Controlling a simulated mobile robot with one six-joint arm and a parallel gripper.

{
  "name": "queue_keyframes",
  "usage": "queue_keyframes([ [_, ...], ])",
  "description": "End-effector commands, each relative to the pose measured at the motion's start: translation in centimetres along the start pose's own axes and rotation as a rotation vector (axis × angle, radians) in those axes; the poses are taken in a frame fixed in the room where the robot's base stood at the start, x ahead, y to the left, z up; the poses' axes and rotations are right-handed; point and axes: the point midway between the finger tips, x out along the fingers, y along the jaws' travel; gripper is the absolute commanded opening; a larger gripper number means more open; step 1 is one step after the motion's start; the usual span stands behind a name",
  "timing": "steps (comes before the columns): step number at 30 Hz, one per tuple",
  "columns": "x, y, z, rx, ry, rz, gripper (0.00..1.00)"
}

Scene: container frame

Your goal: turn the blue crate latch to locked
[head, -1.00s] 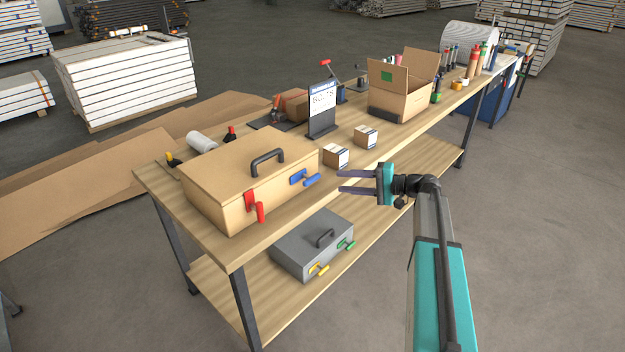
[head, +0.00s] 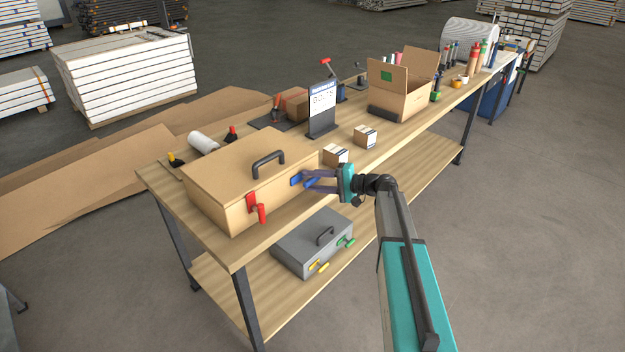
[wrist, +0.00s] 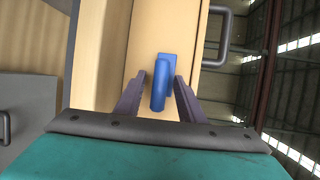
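A tan wooden crate (head: 225,180) with a black top handle (head: 268,162) sits at the near end of the workbench. Its front carries a red latch (head: 255,208) and, to the right, the blue latch (head: 297,179). My gripper (head: 310,180) is at the blue latch, with its fingers pointing at the crate front. In the wrist view the blue latch (wrist: 160,92) stands between the two open fingers, with a gap visible on the left; the right finger is very close to it, and I cannot tell whether they touch. The fingers partly hide the latch in the head view.
A grey case (head: 312,240) with yellow and green latches lies on the lower shelf. Two small boxes (head: 335,155) and a sign stand (head: 322,110) are behind my gripper on the bench. An open carton (head: 403,90) stands farther back. The floor at right is clear.

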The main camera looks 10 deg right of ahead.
Motion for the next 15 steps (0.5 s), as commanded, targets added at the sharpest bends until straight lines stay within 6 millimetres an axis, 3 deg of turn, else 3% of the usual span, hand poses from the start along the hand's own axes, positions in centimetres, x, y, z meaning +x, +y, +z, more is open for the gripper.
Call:
queue_keyframes([
  [10,0.22,0.03,0.01,0.0,0.0,0.0,0.34],
  [15,0.21,0.06,0.01,0.0,0.0,0.001,0.05],
])
